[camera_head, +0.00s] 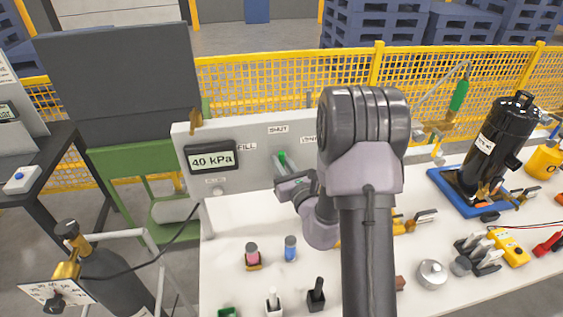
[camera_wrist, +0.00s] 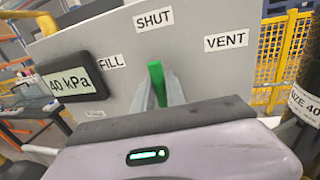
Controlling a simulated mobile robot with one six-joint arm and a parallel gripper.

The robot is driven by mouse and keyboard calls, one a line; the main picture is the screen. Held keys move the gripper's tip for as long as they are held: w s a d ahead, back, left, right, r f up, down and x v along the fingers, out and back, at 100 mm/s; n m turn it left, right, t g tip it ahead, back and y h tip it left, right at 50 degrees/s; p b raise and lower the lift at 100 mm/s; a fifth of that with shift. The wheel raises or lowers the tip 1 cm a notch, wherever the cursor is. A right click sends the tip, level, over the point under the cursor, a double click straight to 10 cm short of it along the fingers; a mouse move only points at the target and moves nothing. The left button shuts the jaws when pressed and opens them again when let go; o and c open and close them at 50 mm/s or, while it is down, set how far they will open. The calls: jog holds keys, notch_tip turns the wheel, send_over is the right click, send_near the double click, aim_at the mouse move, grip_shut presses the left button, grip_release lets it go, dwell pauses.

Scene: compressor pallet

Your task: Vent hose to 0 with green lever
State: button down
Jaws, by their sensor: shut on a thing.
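The green lever (camera_wrist: 157,82) stands on the grey panel (camera_wrist: 215,75), below the SHUT label (camera_wrist: 153,19) and between the FILL label (camera_wrist: 111,61) and the VENT label (camera_wrist: 226,41). My gripper (camera_wrist: 161,95) is shut on the lever, one finger on each side. In the head view the lever's green tip (camera_head: 282,157) shows just above my gripper (camera_head: 283,172). The display (camera_head: 211,160) reads 40 kPa. The VENT label is partly hidden behind my arm in the head view. The hose's connection cannot be made out.
A black cylinder (camera_head: 497,143) stands in a blue tray (camera_head: 452,191) at the right of the white table (camera_head: 222,259). Small bottles, clamps and a yellow meter (camera_head: 508,247) lie on the table. A dark gas bottle (camera_head: 112,275) stands at the lower left. Yellow fencing runs behind.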

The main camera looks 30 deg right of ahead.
jog(key=shift+d, duration=0.1)
jog(key=d+m, duration=0.2)
jog(key=m, duration=0.1)
jog(key=s+d+m, duration=0.1)
jog(key=shift+d+f+m+t, duration=0.2)
jog(key=shift+f+m+t, duration=0.15)
jog(key=shift+m+t, duration=0.05)
jog(key=m, duration=0.1)
jog(key=d+f+m, duration=0.1)
jog(key=shift+s+d+m+h+b, duration=0.2)
jog(key=shift+d+m+h+b, duration=0.1)
jog(key=shift+h, duration=0.1)
jog(key=shift+s+d+f+m+t+h, duration=0.2)
jog(key=shift+d+f+m, duration=0.2)
jog(key=shift+m, duration=0.35)
jog(key=shift+s+d+f+m+t+h, duration=0.1)
jog(key=shift+d+f+m+t, duration=0.2)
jog(key=shift+m, duration=0.45)
jog(key=shift+d, duration=0.1)
jog(key=c, duration=1.4)
grip_release()
jog(key=shift+w+f, duration=0.1)
jog(key=shift+w, duration=0.05)
jog(key=shift+o, duration=0.2)
